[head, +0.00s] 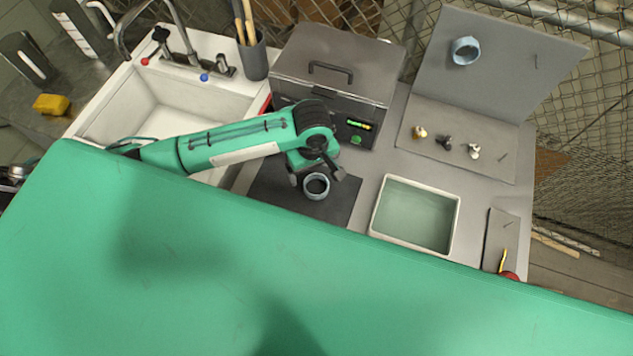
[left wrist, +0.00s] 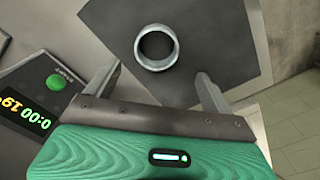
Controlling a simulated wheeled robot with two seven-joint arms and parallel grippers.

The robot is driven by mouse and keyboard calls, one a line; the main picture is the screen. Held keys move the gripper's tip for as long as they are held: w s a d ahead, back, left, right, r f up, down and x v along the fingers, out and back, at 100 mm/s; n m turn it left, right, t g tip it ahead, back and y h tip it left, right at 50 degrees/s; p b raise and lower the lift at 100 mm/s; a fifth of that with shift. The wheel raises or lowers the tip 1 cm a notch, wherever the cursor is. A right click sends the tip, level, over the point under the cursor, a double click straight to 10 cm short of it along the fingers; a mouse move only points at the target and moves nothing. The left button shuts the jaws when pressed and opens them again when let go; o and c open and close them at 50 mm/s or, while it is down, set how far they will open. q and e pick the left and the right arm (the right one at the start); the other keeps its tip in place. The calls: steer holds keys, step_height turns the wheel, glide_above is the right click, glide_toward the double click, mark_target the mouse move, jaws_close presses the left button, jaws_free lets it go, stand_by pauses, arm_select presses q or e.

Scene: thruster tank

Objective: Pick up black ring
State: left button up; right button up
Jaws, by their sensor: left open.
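A grey-blue ring (head: 316,196) with a dark inside lies on a dark mat (head: 337,212) in the head view; I see no plainly black ring. In the left wrist view the ring (left wrist: 157,66) is pale grey and lies on the dark mat, just beyond the fingertips. My left gripper (head: 318,178) is open above the mat, its fingers spread to either side of the ring. In the left wrist view the gripper (left wrist: 159,72) has nothing between its fingers. My right gripper is not in view.
A metal box with a handle (head: 331,70) stands behind the mat. A water-filled tray (head: 373,218) is to the right. A second, light blue ring (head: 457,53) is on the grey panel, with small fittings (head: 445,142) below. A sink (head: 122,92) is at left.

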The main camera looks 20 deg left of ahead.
mark_target(316, 189)
arm_select(q)
steer(key=f, duration=0.1)
steer(key=f+p, duration=0.1)
steer(key=shift+w+d+f, duration=0.1)
steer(key=shift+d+f, duration=0.1)
steer(key=shift+f, duration=0.2)
steer(key=f, duration=0.1)
steer(key=f+p, duration=0.1)
steer(key=f, duration=0.1)
steer(key=shift+d+f, duration=0.2)
steer(key=shift+d, duration=0.05)
steer(key=shift+f+p, duration=0.3)
steer(key=shift+f, duration=0.25)
steer(key=c, duration=1.1)
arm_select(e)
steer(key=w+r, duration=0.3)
arm_select(q)
steer(key=shift+o, duration=0.2)
steer(key=shift+r, duration=0.1)
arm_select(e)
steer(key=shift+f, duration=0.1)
